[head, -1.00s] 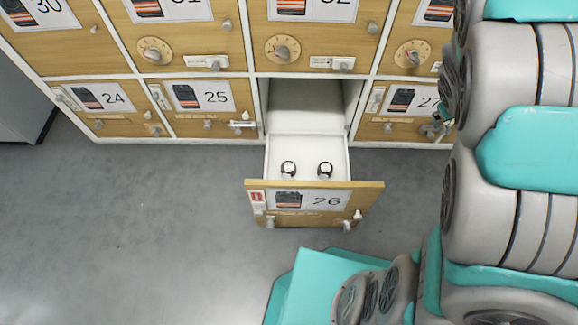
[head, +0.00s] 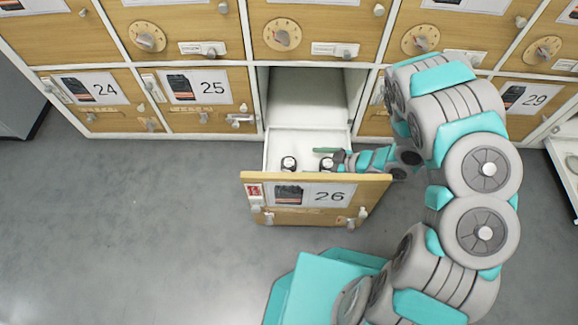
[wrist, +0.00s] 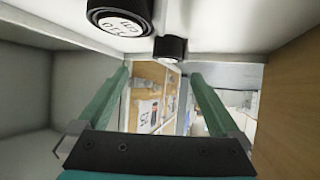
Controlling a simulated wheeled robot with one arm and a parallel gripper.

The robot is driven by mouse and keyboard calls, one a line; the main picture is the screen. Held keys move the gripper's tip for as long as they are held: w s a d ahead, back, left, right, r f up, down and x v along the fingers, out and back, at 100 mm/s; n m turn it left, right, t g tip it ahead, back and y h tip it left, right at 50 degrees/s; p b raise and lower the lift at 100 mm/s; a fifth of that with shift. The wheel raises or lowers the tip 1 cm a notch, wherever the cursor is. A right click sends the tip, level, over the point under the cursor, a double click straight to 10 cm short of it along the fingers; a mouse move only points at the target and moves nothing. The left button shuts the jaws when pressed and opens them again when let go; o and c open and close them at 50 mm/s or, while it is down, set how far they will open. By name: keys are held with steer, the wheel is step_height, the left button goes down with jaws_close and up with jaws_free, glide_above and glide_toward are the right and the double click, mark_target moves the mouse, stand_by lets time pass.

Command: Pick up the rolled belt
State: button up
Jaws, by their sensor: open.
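Two rolled belts, black with white round faces, stand in the open drawer 26 (head: 257,151): a left one (head: 288,163) and a right one (head: 326,164). My gripper (head: 322,156) reaches into the drawer from the right, by the right belt; one green finger shows behind it, the other is hidden. In the wrist view my gripper (wrist: 160,72) has its two green fingers spread wide with nothing gripped. One belt (wrist: 170,48) lies at the top between the finger lines, and the other (wrist: 118,18) is at the top edge. Contact with either finger cannot be told.
The drawer's wooden front (head: 262,205) and white side walls surround the belts closely. Closed lockers 24 (head: 90,120) and 25 (head: 185,120) stand left of it. Another open drawer (head: 567,170) shows at the far right. Grey floor to the left is clear.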

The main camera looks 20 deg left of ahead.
mark_target(291, 163)
steer(key=shift+s+a+f, duration=0.1)
steer(key=shift+s+a, duration=0.25)
steer(key=shift+a, duration=0.1)
steer(key=shift+a+f, duration=0.1)
steer(key=shift+a, duration=0.25)
steer(key=b+x, duration=0.1)
steer(key=x, duration=0.5)
steer(key=shift+s+a+f, duration=0.1)
steer(key=shift+a+f, duration=0.15)
steer(key=shift+f, duration=0.15)
steer(key=c, duration=1.3)
steer(key=shift+o, duration=0.2)
